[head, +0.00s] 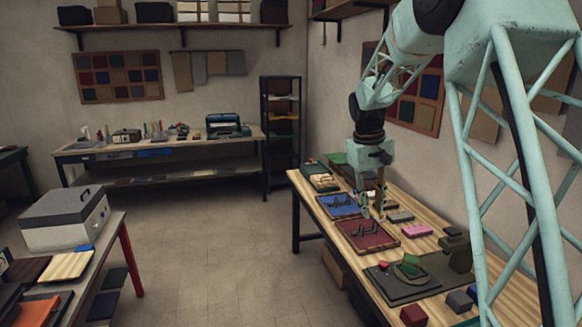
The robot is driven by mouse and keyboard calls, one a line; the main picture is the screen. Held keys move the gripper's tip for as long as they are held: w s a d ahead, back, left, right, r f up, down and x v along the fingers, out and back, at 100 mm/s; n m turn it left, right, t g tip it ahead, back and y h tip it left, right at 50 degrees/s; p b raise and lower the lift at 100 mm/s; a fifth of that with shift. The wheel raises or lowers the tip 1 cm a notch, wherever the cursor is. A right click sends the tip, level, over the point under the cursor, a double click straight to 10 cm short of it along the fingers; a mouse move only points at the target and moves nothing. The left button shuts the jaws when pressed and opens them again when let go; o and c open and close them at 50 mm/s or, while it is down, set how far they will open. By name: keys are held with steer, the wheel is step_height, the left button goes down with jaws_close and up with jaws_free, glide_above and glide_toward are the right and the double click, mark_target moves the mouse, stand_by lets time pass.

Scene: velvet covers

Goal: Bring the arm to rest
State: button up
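My arm, pale teal with a lattice frame, reaches in from the upper right in the head view. My gripper (372,210) points down over the wooden workbench (458,215) on the right. Its fingers are above or beside the far part of a dark red tray (372,238) and close to a blue tray (340,206). The fingers are small in the picture, so I cannot tell whether they are apart or together, or whether they touch anything. A small white piece (370,194) shows close to the fingers.
A pink block (417,230) and grey blocks lie right of the trays. A dark board (398,287) with a green piece (409,266) and a red knob (383,265) is nearer. A dark red cube (413,315) stands at the front. The floor (220,260) left of the bench is clear.

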steer(key=s+a+r+t+b, duration=0.1)
steer(key=s+r, duration=0.4)
steer(key=s, duration=0.4)
steer(key=s+a+r+m+b, duration=0.1)
steer(key=s+r, duration=0.3)
steer(key=s, duration=0.5)
steer(key=s+a+r+t, duration=0.1)
steer(key=s+r, duration=0.4)
steer(key=s, duration=0.5)
steer(key=s+a+f+m+y+b, duration=0.1)
steer(key=s+f, duration=0.1)
steer(key=s, duration=1.3)
steer(key=s+a+f+t+b, duration=0.1)
steer(key=s+f+b, duration=0.1)
steer(key=s, duration=1.3)
steer(key=shift+a+f+m+y, duration=0.4)
steer(key=shift+f, duration=0.45)
